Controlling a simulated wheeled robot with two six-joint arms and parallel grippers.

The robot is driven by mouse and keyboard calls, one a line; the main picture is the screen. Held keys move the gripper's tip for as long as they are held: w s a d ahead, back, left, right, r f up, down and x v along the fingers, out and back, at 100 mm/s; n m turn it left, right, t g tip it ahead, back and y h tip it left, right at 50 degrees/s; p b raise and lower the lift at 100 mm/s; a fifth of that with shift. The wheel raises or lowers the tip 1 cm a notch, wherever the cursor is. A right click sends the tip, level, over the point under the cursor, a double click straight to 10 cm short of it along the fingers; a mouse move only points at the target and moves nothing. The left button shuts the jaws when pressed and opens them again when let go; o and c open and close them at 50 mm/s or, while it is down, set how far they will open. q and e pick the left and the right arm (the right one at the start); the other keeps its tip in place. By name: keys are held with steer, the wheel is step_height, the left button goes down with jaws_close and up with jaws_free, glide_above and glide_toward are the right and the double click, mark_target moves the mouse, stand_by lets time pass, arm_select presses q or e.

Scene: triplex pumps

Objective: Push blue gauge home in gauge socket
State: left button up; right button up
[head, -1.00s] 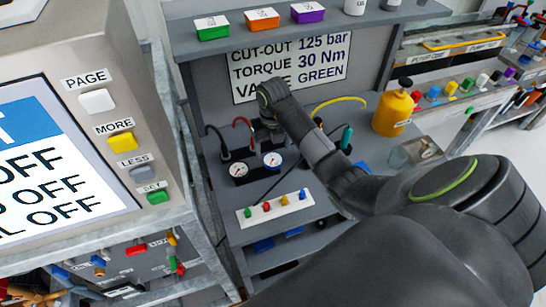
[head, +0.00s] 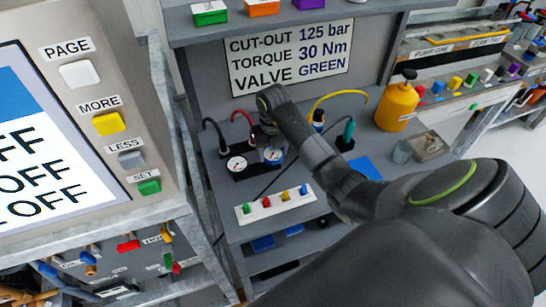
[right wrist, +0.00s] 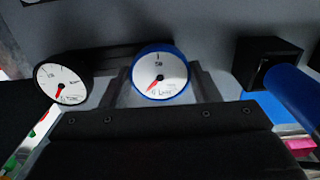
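The blue gauge (head: 273,155), a white dial with a blue rim, is beside a black-rimmed gauge (head: 237,163) on a dark block at the back of the bench. In the right wrist view the blue gauge (right wrist: 160,74) faces the camera between the two fingers of my right gripper (right wrist: 163,85). The fingers look spread, one on each side of its rim; any contact is unclear. In the head view my right gripper (head: 270,138) reaches down over the gauge's upper part. The gauge socket and how deep the gauge sits are hidden. My left gripper is not in view.
The black-rimmed gauge (right wrist: 63,85) is close on the left. A dark block with a blue cylinder (right wrist: 290,90) stands close on the right. A white strip with coloured knobs (head: 270,206) lies in front. A yellow bottle (head: 397,103) stands at right.

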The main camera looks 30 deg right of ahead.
mark_target(273, 153)
steer(key=c, duration=0.3)
steer(key=shift+r+p, duration=2.3)
steer(key=shift+r, duration=0.75)
